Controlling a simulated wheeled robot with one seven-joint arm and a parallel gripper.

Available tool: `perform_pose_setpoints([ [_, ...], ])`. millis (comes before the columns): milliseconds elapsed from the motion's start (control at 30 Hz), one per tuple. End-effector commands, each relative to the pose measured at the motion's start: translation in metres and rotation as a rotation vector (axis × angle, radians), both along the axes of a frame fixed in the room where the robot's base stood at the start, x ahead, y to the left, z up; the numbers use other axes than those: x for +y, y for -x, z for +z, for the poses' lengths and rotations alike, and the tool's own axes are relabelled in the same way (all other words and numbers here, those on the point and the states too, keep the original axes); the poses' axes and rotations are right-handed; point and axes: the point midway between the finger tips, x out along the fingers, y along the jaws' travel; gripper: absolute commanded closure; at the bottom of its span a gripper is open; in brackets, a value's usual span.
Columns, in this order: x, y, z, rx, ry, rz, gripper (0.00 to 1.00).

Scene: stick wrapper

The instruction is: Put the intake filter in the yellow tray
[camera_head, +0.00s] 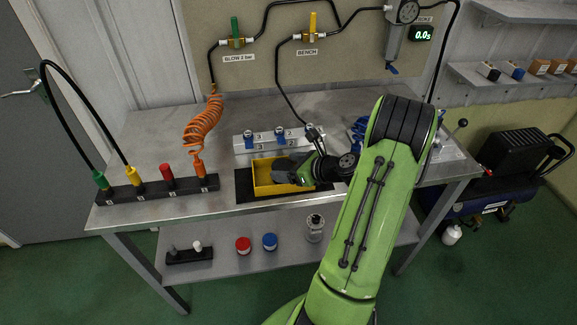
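The yellow tray (262,188) sits on a dark mat on the bench, near the front middle. My gripper (288,172) reaches in from the right, with its dark grey end over or inside the tray. The fingers are small and dark here, and I cannot tell whether they are open or shut, or whether they hold anything. I cannot pick out the intake filter with certainty; my gripper and arm hide part of the tray's inside and the bench to its right.
A black block (158,189) with coloured plugs and hoses stands at the left front. An orange coiled hose (203,124) hangs beside it. A light rack (262,141) with blue fittings stands behind the tray. The lower shelf (285,261) holds caps and a clear jar.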

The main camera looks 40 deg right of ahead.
Motion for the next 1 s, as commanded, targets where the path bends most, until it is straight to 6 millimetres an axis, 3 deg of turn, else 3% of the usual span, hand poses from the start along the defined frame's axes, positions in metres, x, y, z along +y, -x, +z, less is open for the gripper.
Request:
perform_pose_setpoints([
  [367,-0.001,0.002,0.005,0.0,0.002,-0.001,0.12],
  [800,-0.016,0.09,0.055,-0.001,0.002,-0.004,0.12],
  [1000,-0.016,0.104,0.061,-0.001,0.0,0.0,0.12],
])
